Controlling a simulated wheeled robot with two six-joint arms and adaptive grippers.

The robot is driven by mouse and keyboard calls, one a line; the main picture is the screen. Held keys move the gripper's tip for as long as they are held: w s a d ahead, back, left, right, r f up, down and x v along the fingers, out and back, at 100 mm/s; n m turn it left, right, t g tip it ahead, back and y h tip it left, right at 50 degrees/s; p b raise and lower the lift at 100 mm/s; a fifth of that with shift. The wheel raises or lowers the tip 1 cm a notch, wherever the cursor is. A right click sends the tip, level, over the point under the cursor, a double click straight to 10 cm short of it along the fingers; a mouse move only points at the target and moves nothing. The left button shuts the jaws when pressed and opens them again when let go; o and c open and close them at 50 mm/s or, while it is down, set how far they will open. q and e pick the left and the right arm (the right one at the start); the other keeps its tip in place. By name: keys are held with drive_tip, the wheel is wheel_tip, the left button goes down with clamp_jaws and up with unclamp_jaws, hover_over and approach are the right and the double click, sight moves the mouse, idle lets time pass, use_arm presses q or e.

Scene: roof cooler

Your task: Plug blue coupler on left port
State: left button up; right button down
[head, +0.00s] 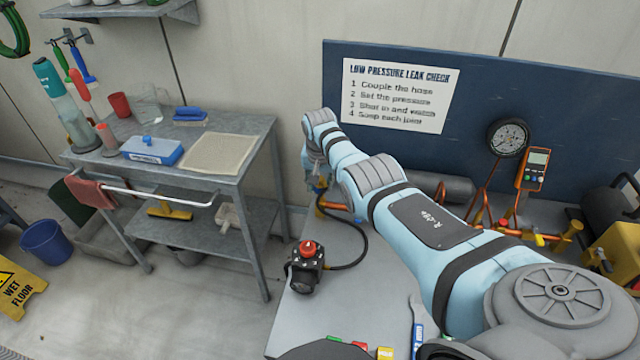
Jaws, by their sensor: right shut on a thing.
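My right gripper (316,176) is at the far end of my pale blue right arm, which crosses the bench from the lower right. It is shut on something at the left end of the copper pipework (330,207). The fingers and wrist mostly hide what it holds. A black hose (362,244) runs from a black unit with a red knob (306,264) up to this spot, so the held thing looks like the hose's coupler. I cannot tell its colour clearly, or whether it is seated on the port. My left gripper is out of view.
A dark blue panel (470,75) with a gauge (508,138) stands behind the bench. Grey cylinders and more copper pipes lie to the right. Coloured tags (359,346) lie at the bench front. A metal cart (230,150) stands left.

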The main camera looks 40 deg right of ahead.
drive_tip(key=shift+w+a, duration=0.1)
drive_tip(key=shift+w, duration=0.05)
drive_tip(key=c, duration=1.1)
unclamp_jaws()
drive_tip(key=shift+s+r, duration=0.2)
drive_tip(key=shift+r, duration=0.4)
drive_tip(key=s+v, duration=0.1)
drive_tip(key=v, duration=0.7)
drive_tip(key=shift+s+a, duration=0.2)
drive_tip(key=shift+a, duration=0.25)
